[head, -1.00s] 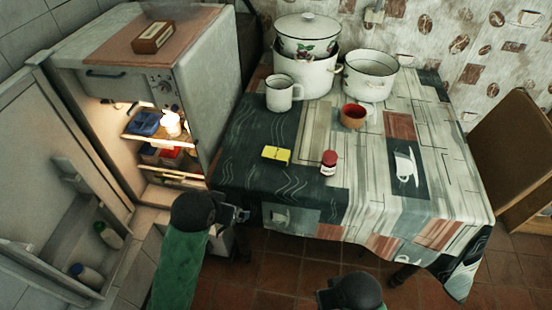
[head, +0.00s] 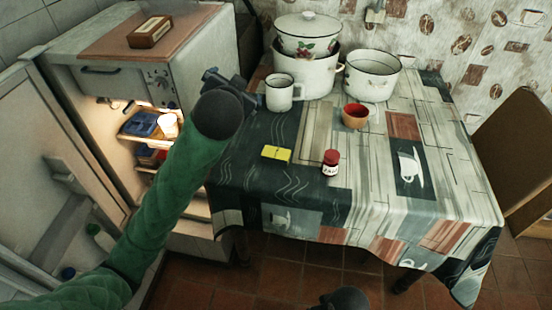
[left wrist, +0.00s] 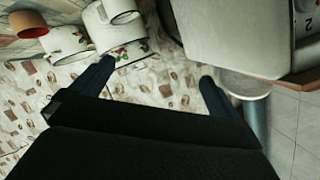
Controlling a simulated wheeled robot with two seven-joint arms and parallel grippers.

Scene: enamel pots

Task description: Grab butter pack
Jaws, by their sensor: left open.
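A small yellow pack (head: 276,153), which looks like the butter pack, lies flat on the table near its left front part. It does not show in the left wrist view. My left gripper (head: 226,80) is raised beside the refrigerator's upper right side, left of the white mug and above and left of the yellow pack, apart from it. In the left wrist view its two fingers (left wrist: 157,76) are spread with nothing between them. My right gripper is out of view; only a dark part of my right arm shows at the bottom edge.
The table (head: 440,205) also holds a red-capped jar (head: 330,163) right of the pack, a red cup (head: 355,116), a white mug (head: 280,93) and enamel pots (head: 372,76) behind. The open refrigerator (head: 190,50) stands at left, a wooden box (head: 150,32) on top.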

